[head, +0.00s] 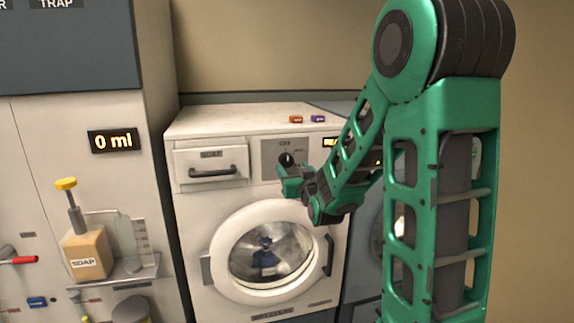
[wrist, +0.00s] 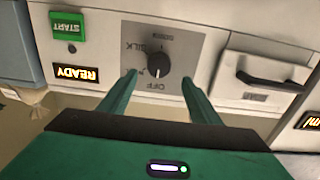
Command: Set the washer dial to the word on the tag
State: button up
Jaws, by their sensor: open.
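The washer (head: 180,130) stands in the middle of the head view. Its black dial (head: 286,159) sits on a grey panel under the word OFF. In the wrist view, which is upside down, the dial (wrist: 158,66) is ringed by the words OFF, SILK and others too small to read. A pale mark on the dial appears to face OFF. My gripper (head: 287,180) is close to the panel. In the wrist view my gripper (wrist: 160,77) is open and empty, with one green finger on each side of the dial, both apart from it. I cannot make out a tag.
A green START button (wrist: 67,26) and a READY display (wrist: 76,73) are beside the dial panel. A soap drawer (head: 211,162) is on its other side. A soap dispenser (head: 86,252) stands left.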

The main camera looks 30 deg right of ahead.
aim_at(288, 161)
jog(key=x, duration=0.7)
jog(key=shift+d, duration=0.15)
